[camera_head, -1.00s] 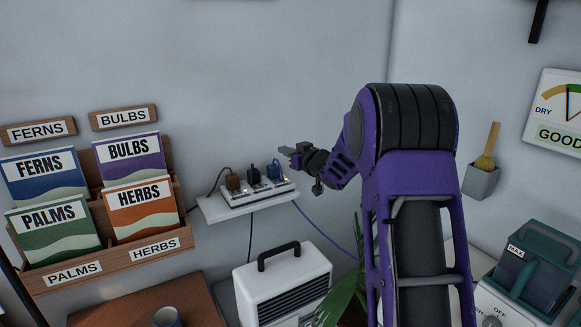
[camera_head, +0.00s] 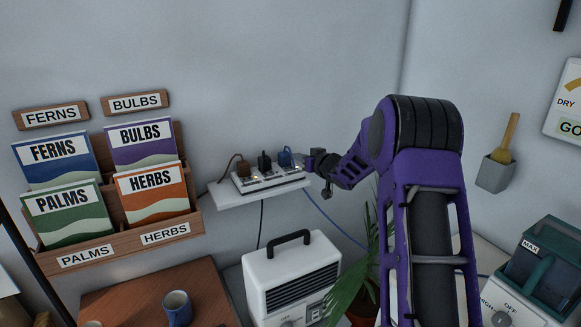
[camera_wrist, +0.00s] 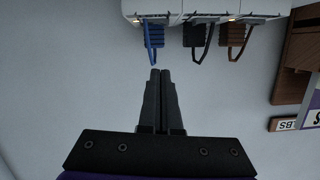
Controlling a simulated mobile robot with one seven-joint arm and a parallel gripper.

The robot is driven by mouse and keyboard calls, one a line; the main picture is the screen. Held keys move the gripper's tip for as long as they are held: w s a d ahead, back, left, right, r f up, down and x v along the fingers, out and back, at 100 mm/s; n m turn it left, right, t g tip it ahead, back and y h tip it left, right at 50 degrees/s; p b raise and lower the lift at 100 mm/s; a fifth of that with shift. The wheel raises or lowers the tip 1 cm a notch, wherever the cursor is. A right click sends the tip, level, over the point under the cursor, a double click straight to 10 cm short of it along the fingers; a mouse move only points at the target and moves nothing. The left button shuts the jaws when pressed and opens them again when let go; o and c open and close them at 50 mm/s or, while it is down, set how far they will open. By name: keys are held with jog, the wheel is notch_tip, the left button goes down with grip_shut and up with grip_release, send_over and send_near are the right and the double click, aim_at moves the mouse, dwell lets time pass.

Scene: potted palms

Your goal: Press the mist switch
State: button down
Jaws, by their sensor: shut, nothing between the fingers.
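A white power strip (camera_head: 268,180) lies on a small wall shelf, with brown (camera_head: 242,168), black (camera_head: 264,160) and blue (camera_head: 285,157) plugs in it. Small lights glow on the strip. No mist label is readable, so I cannot tell which switch is the mist switch. My gripper (camera_head: 312,156) is just right of the blue plug in the head view. In the wrist view, my gripper (camera_wrist: 161,72) is shut and empty. The strip (camera_wrist: 205,8) crosses the top there, beyond the fingertips, and the blue plug (camera_wrist: 153,38) is slightly left of them.
The shelf (camera_head: 225,201) stands out from the wall. A white heater (camera_head: 292,275) with a black handle is below it, beside a plant (camera_head: 350,295). A teal tank marked MAX (camera_head: 548,265) sits at right on a white dial unit.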

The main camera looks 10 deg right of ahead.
aim_at(285, 167)
jog(key=x, duration=0.5)
jog(key=shift+w+f, duration=0.1)
notch_tip(285, 167, down, 2)
jog(key=shift+a+f, duration=0.15)
jog(key=shift+f, duration=0.05)
jog(key=shift+a+f+b, duration=0.1)
jog(key=shift+f+b, duration=0.2)
jog(key=shift+f, duration=0.45)
jog(key=shift+f, duration=0.1)
jog(key=shift+a+f+b, duration=0.1)
jog(key=shift+f+b, duration=0.3)
jog(key=shift+f, duration=0.1)
jog(key=shift+r, duration=0.3)
